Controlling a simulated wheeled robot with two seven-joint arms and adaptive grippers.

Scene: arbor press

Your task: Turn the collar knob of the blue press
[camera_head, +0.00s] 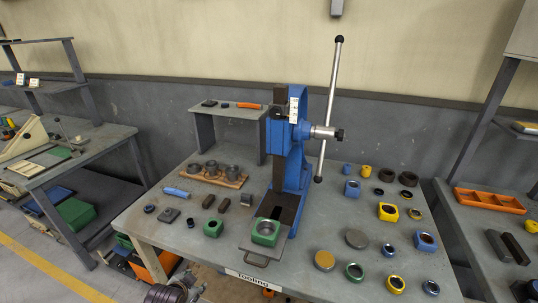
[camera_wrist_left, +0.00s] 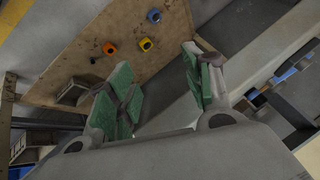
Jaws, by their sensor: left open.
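The blue press (camera_head: 294,150) stands upright on the grey workbench in the head view. A silver hub (camera_head: 322,132) sticks out from its right side and ends in a small dark knob (camera_head: 339,135), which looks like the collar knob. A long silver lever (camera_head: 331,95) with dark ball ends passes through the hub, nearly upright. My left gripper (camera_wrist_left: 158,62) shows in the left wrist view, its green-padded fingers apart with nothing between them. In the head view a dark part of my left arm shows low at the front edge, well away from the press. My right gripper is not in view.
A green block (camera_head: 265,232) sits on a plate at the press's foot. Several rings, discs and blocks cover the workbench (camera_head: 320,225) right of the press. A wooden rack (camera_head: 207,175) with dark cups stands left. An orange tray (camera_head: 488,201) lies on the right-hand bench.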

